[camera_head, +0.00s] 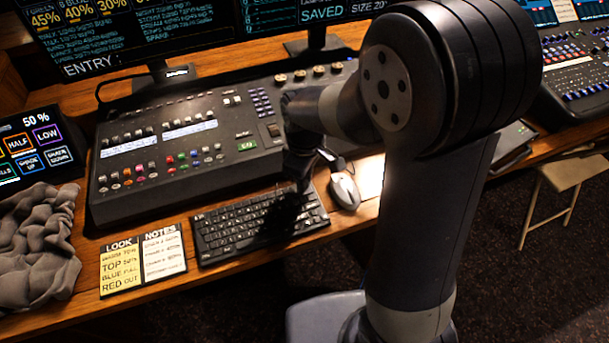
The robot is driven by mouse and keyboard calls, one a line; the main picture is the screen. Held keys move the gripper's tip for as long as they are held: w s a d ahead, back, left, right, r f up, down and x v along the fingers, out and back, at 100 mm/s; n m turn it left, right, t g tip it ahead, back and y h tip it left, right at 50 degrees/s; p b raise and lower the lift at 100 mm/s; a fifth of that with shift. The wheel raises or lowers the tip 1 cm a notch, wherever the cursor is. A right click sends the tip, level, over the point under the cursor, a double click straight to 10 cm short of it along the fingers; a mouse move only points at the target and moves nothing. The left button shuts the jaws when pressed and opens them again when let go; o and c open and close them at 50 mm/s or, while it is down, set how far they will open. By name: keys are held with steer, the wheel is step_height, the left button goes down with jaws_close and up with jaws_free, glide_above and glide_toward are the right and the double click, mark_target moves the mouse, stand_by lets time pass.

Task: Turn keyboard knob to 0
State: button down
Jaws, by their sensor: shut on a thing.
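A black keyboard (235,232) lies on the wooden desk below the mixing console. My gripper (301,184) points down at the keyboard's upper right part. Its fingers are dark against the dark keys and hard to make out. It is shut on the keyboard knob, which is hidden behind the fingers. The knob's marks and setting cannot be read from here. A dark patch of shadow covers the keys just below the gripper.
A mouse (345,191) lies close to the right of the keyboard. The mixing console (128,186) stands behind it. LOOK (121,265) and NOTES (163,254) cards lie to the left, beside a grey cloth (38,245). A touch panel (35,150) and monitors (150,35) stand further back.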

stand_by(0.4)
steer(key=c, duration=1.3)
jaws_free()
steer(key=shift+r, duration=0.1)
step_height(320, 180, up, 11)
steer(key=shift+f+p, duration=0.2)
steer(key=shift+p, duration=0.15)
